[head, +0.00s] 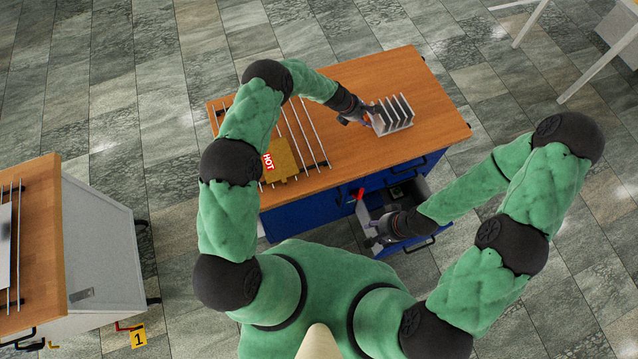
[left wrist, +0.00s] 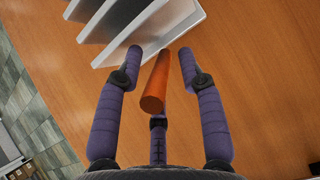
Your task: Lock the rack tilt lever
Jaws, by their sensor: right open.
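The rack (head: 393,115) is a light grey base with several upright plates, on the wooden bench top. It also shows at the top of the left wrist view (left wrist: 165,40). The tilt lever (left wrist: 155,85) is an orange rod at the rack's near edge, pointing toward my left wrist. My left gripper (head: 362,117) is beside the rack's left side. In the left wrist view its fingers (left wrist: 160,62) are spread, one on each side of the lever, with gaps visible. The lever is mostly hidden in the head view. My right gripper (head: 378,236) is open and empty by the drawer.
A blue cabinet under the bench top (head: 430,130) has an open drawer (head: 415,190) and a red part (head: 360,194) on its front. A yellowish block with a HOT label (head: 268,161) and metal rods are at left. Another bench (head: 45,180) stands far left.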

